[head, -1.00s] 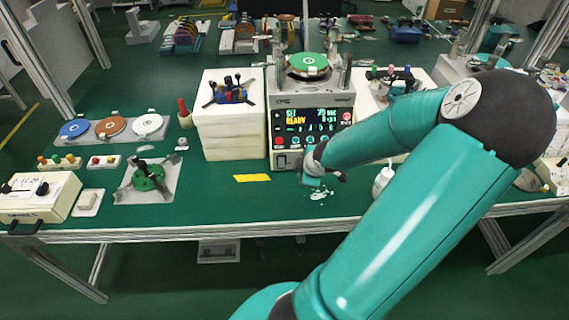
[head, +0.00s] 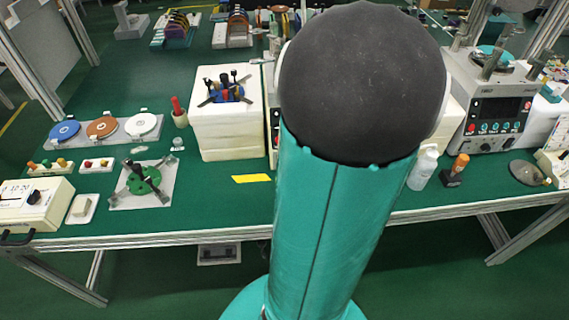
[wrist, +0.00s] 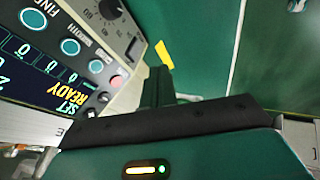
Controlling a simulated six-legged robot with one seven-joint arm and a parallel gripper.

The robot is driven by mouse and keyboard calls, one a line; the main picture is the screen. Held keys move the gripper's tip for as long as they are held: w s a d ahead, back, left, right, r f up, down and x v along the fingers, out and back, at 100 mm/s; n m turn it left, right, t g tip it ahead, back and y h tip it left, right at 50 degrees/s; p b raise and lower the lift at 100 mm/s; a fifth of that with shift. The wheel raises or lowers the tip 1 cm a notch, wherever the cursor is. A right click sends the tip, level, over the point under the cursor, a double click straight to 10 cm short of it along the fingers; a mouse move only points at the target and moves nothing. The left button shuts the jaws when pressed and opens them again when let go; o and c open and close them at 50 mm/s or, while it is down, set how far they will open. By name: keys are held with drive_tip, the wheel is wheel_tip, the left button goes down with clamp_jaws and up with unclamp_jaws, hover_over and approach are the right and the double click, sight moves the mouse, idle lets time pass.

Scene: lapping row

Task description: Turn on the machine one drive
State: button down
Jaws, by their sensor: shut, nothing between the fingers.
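The wrist view shows a machine's control panel close up at the left. Its lit display (wrist: 28,72) reads SET and READY, turned on its side. Beside it are blue-ringed buttons (wrist: 70,47), a pinkish-red button (wrist: 116,81) and a dial (wrist: 110,9) with numbers. My gripper (wrist: 158,76) is shut and empty, just to the right of the panel; I cannot tell whether it touches. In the head view my arm hides nearly all of the middle machine (head: 271,125) and my gripper. No label shows which machine is machine one.
A white block (head: 231,136) with a blue fixture stands left of the middle machine. A second machine (head: 488,113), a white bottle (head: 424,167) and an orange-topped stamp (head: 456,168) are at the right. A yellow strip (head: 251,178) lies on the green bench.

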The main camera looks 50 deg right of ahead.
drive_tip(key=shift+f, duration=0.15)
drive_tip(key=x, duration=1)
drive_tip(key=shift+w+d, duration=0.15)
drive_tip(key=shift+w+d+f, duration=0.1)
drive_tip(key=shift+w+d, duration=0.75)
drive_tip(key=shift+d, duration=0.15)
drive_tip(key=shift+w+d, duration=0.3)
drive_tip(key=shift+d, duration=0.1)
drive_tip(key=shift+w+d+f, duration=0.15)
drive_tip(key=shift+w, duration=0.05)
drive_tip(key=shift+r, duration=0.2)
